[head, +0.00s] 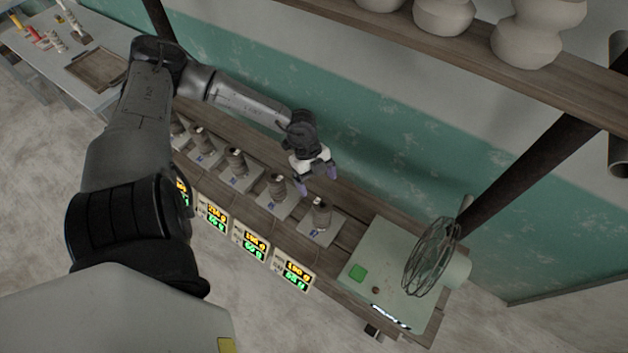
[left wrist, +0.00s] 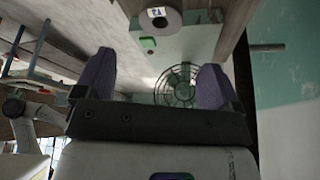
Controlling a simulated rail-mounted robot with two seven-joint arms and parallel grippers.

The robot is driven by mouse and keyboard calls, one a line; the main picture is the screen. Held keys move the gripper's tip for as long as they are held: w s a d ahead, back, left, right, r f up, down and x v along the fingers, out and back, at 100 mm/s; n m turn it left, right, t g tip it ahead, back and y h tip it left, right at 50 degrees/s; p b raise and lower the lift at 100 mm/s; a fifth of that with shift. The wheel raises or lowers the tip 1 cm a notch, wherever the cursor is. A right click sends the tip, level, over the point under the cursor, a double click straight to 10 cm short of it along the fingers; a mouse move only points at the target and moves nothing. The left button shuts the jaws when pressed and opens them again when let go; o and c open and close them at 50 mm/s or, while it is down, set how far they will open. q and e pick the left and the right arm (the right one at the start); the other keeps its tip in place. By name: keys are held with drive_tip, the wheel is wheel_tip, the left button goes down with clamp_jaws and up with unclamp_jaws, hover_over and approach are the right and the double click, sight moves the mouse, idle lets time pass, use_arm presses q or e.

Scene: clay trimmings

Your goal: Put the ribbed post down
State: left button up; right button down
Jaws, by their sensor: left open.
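Several short grey-brown posts stand upright on square grey plates in a row along the wooden bench; the nearest to the fan is one post (head: 322,213), and another post (head: 277,187) stands to its left. I cannot tell which is the ribbed post, as the ribbing is too small to make out. My left gripper (head: 317,181) is open, with purple fingertips, above the back of the row between these two posts. In the left wrist view the open fingers (left wrist: 155,82) hold nothing, and a round-topped piece with a label (left wrist: 167,18) shows beyond them. My right gripper is not in view.
A pale green box (head: 392,275) with a green button and a wire-caged fan (head: 432,257) stands at the bench's right end. Lit displays (head: 292,270) line the front edge. A shelf (head: 455,50) with pale pots overhangs the back. A table with a tray (head: 97,68) is far left.

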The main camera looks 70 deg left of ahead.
use_arm(q)
drive_tip(key=w+d+r+n+t+h, duration=0.2)
drive_tip(key=w+d+r+n+t, duration=0.1)
drive_tip(key=d+t, duration=0.5)
drive_tip(key=w+d+r+n+t+h, duration=0.2)
drive_tip(key=w+d+r+n+t, duration=0.15)
drive_tip(key=d+t, duration=0.4)
drive_tip(key=s+f+n+g+y, duration=0.55)
drive_tip(key=n+y, duration=0.25)
drive_tip(key=y, duration=0.3)
drive_tip(key=s+d+f+g+h, duration=0.1)
drive_tip(key=s+d+f+g, duration=0.1)
drive_tip(key=s, duration=0.4)
drive_tip(key=s+d+f+g+h, duration=0.1)
drive_tip(key=s+d+f+g, duration=0.2)
drive_tip(key=s+g, duration=0.2)
drive_tip(key=shift+s+f+m+h, duration=0.15)
drive_tip(key=shift+s+m+h, duration=0.25)
drive_tip(key=shift+m, duration=0.05)
